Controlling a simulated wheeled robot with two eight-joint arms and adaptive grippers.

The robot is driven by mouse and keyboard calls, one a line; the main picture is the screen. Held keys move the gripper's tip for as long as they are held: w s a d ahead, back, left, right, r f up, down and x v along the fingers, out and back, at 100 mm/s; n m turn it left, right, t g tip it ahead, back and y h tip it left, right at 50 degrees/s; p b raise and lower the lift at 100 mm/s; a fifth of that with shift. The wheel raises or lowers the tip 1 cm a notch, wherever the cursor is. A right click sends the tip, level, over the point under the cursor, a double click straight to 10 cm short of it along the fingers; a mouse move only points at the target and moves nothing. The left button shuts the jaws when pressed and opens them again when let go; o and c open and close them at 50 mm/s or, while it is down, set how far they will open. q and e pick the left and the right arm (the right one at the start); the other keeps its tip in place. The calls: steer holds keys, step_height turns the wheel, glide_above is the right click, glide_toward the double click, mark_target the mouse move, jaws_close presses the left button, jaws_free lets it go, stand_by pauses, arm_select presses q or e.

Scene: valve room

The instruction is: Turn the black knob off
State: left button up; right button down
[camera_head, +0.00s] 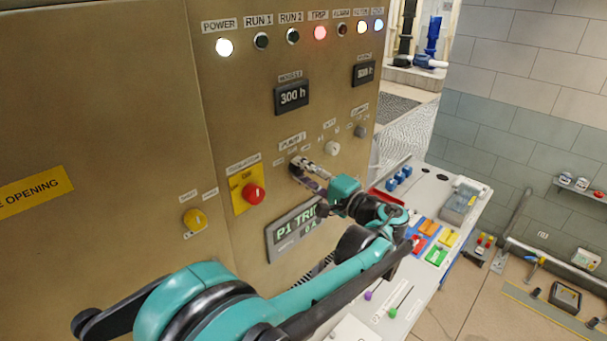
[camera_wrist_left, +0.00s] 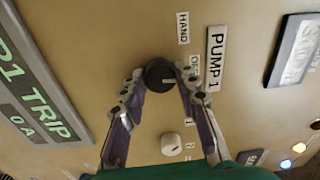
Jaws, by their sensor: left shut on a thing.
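The black knob (camera_wrist_left: 160,73) is on the tan panel, under the PUMP 1 label (camera_wrist_left: 216,58). A HAND label (camera_wrist_left: 183,27) and a partly covered OFF label are beside it. A pale mark shows on the knob's face, toward the right in the left wrist view. My left gripper (camera_wrist_left: 164,82) is shut on the black knob, one finger on each side. In the head view my left gripper (camera_head: 303,173) reaches the panel and mostly hides the knob. My right gripper is not in view.
A white knob (camera_head: 332,148) is close to the right of my gripper. A red knob on a yellow plate (camera_head: 253,194) and a yellow knob (camera_head: 195,219) are to its left. A display reading P1 TRIP (camera_wrist_left: 33,88) is nearby. A cluttered bench (camera_head: 405,290) stands right of the panel.

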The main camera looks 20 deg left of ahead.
arm_select(q)
steer(key=shift+n, duration=0.5)
steer(key=o, duration=1.2)
steer(key=shift+c, duration=0.2)
steer(key=v, duration=1.2)
